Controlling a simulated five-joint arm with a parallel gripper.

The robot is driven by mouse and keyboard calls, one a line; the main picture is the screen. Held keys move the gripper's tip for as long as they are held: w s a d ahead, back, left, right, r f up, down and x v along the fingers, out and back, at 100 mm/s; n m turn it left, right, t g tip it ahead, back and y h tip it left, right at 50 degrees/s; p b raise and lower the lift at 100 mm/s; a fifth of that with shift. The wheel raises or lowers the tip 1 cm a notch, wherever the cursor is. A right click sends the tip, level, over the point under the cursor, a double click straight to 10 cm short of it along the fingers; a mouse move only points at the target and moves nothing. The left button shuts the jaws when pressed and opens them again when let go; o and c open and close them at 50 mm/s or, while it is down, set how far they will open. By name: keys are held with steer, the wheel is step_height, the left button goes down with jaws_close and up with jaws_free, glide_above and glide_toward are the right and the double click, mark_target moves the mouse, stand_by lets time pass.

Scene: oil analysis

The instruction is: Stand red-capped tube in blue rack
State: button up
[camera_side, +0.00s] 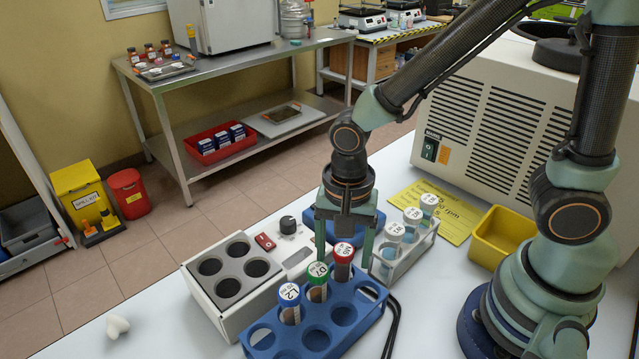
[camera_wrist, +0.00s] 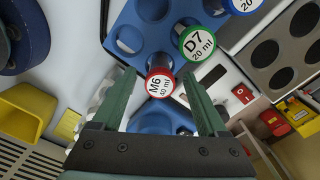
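The red-capped tube (camera_side: 343,268), labelled M6, stands upright in a back corner hole of the blue rack (camera_side: 345,333). In the wrist view its red cap (camera_wrist: 160,84) shows at the end of the rack (camera_wrist: 115,28). My gripper (camera_side: 344,262) is above the rack, pointing down, with one finger on each side of the red cap. In the wrist view my gripper (camera_wrist: 160,75) is open, with gaps between the cap and both fingers. The tube's lower end is hidden in the rack.
A green-capped tube (camera_side: 317,285) and a blue-labelled tube (camera_side: 290,305) stand in the same rack. A white rack (camera_side: 405,262) with several tubes is to the right. A grey device with dark wells (camera_side: 228,287) is to the left. A yellow bin (camera_side: 502,237) stands farther right.

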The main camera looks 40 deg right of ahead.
steer(key=shift+r, duration=0.1)
step_height(320, 180, up, 11)
steer(key=w+d+r+n+t, duration=0.1)
steer(key=d+r+n+t, duration=0.1)
steer(key=d+n, duration=0.3)
steer(key=w+d+r+n+t, duration=0.1)
steer(key=d+r+n+t, duration=0.2)
steer(key=d+n, duration=0.3)
steer(key=shift+d+t, duration=0.3)
steer(key=shift+d, duration=0.8)
